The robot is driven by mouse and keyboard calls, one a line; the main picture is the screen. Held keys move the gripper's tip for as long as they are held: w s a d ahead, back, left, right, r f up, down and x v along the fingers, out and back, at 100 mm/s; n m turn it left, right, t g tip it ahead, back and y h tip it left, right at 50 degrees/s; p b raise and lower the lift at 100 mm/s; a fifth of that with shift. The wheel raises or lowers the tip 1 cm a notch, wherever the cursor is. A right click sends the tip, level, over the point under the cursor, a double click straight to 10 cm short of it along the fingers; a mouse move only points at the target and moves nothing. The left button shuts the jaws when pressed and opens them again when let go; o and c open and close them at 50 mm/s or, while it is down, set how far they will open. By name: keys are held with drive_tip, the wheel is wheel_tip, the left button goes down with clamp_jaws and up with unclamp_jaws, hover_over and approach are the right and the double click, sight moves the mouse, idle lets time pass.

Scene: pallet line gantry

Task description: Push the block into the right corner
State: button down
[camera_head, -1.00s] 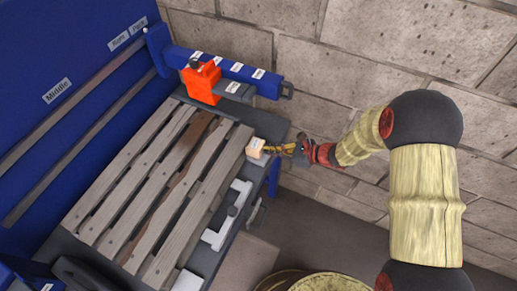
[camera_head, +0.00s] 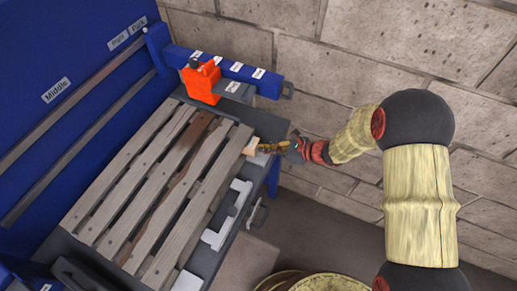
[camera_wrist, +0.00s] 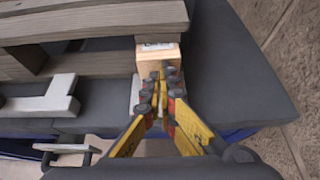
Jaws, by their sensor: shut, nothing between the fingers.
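The block (camera_head: 251,146) is small, pale wood, at the right end of the slatted pallet (camera_head: 170,190) in the head view. In the wrist view the block (camera_wrist: 150,62) stands just ahead of my fingertips, with a white label on its top, close against the pallet's slats (camera_wrist: 95,65). My gripper (camera_head: 262,149) is shut and empty, at the block's right side in the head view. In the wrist view its fingertips (camera_wrist: 160,76) are together at the block's near face and seem to touch it. They hide part of that face.
White L-shaped brackets (camera_head: 226,220) lie along the pallet's near side. An orange stop (camera_head: 201,83) sits on a blue rail (camera_head: 240,73) behind. Dark bare tabletop (camera_wrist: 225,60) lies right of the block in the wrist view. A brick wall (camera_head: 330,100) stands behind.

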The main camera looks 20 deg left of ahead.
drive_tip(key=shift+w+a+b, duration=0.1)
drive_tip(key=shift+a+b, duration=0.2)
drive_tip(key=shift+a, duration=1.05)
drive_tip(key=d, duration=0.6)
drive_tip(key=shift+s+p, duration=0.25)
drive_tip(key=shift+p, duration=0.05)
drive_tip(key=shift+r, duration=0.15)
drive_tip(key=d+r+p, duration=0.4)
drive_tip(key=r+p, duration=0.3)
drive_tip(key=r, duration=0.2)
drive_tip(key=shift+s+r, duration=0.15)
drive_tip(key=shift+r, duration=0.2)
idle(0.4)
idle(0.4)
